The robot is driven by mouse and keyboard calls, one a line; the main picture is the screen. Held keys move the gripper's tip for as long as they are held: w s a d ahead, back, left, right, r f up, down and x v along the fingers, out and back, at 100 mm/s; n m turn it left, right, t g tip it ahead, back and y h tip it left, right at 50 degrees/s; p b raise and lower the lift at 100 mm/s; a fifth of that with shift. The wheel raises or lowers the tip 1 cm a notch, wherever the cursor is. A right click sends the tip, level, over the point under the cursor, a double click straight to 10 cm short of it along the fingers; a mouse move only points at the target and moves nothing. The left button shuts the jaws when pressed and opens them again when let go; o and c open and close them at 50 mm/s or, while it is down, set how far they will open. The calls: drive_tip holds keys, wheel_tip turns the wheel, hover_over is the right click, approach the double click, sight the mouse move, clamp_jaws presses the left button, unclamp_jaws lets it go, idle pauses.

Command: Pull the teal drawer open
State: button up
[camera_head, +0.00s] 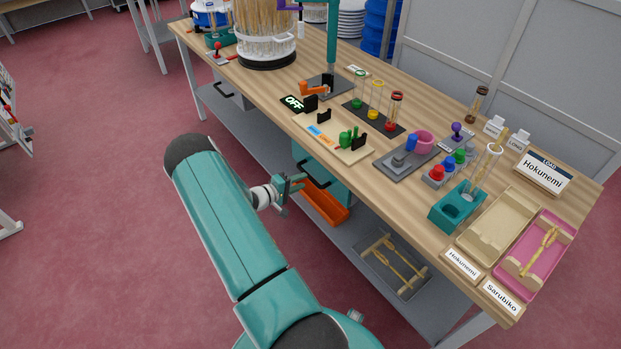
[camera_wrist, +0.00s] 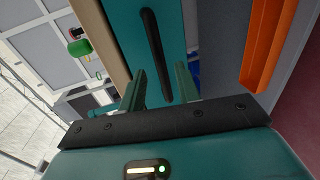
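The teal drawer (camera_head: 338,186) is under the workbench top, mostly hidden by the tabletop in the head view. Its teal front (camera_wrist: 125,28) fills the upper middle of the wrist view. A long black bar handle (camera_wrist: 156,55) is on that front; in the head view the handle (camera_head: 317,182) shows just right of my gripper. My gripper (camera_head: 297,180) is in front of the drawer, below the bench edge. In the wrist view my gripper (camera_wrist: 160,85) is open, with its two fingers apart and the handle appearing between them. Whether they touch it, I cannot tell.
An orange bin (camera_head: 325,204) is below the drawer, also at the upper right of the wrist view (camera_wrist: 268,45). A grey tray (camera_head: 390,266) with wheat ears is on the lower shelf. The wooden tabletop (camera_head: 290,88) overhangs the drawer. The red floor (camera_head: 110,190) at left is clear.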

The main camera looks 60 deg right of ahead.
sight(310, 176)
drive_tip(key=x, duration=0.5)
drive_tip(key=shift+s+d, duration=0.1)
drive_tip(key=shift+d, duration=0.05)
clamp_jaws()
